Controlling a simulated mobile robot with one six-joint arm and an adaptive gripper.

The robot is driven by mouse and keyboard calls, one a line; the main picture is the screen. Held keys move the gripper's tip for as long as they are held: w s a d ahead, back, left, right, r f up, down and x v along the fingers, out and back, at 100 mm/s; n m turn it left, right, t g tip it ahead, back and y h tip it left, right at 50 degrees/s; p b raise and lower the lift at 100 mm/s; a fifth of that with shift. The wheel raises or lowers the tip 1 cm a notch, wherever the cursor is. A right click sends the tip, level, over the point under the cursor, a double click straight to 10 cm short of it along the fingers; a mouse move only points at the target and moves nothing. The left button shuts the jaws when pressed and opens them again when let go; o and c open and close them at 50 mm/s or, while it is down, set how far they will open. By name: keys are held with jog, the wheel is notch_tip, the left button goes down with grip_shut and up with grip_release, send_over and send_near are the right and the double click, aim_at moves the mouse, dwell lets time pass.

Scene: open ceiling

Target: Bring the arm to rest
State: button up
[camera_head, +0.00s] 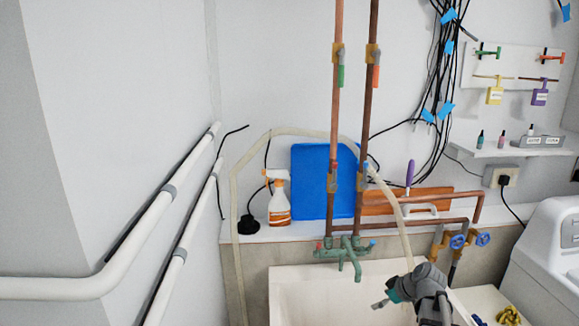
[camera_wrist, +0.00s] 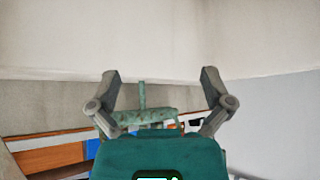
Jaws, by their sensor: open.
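My gripper (camera_head: 384,297) is low in the head view, over the right part of the white sink (camera_head: 292,286). My arm is folded behind it at the bottom right. In the wrist view the two grey fingers of my gripper (camera_wrist: 163,92) stand wide apart with nothing between their tips. The green tap (camera_head: 345,254) is to the left of the gripper in the head view, apart from it. The tap's spout (camera_wrist: 142,97) shows beyond the fingers in the wrist view.
Copper pipes (camera_head: 335,130) rise above the tap. A spray bottle (camera_head: 279,203) and a blue board (camera_head: 315,180) stand on the ledge behind the sink. Blue valve handles (camera_head: 457,242) are right of the gripper, near a white machine (camera_head: 540,255). White pipes (camera_head: 150,228) run along the left wall.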

jog(key=s+a+m+g+h+p, duration=0.3)
jog(key=s+a+m+g+h, duration=0.2)
jog(key=s+a+m, duration=0.4)
jog(key=shift+s+a+p, duration=0.3)
jog(key=shift+s+a, duration=0.55)
jog(key=shift+s, duration=1.85)
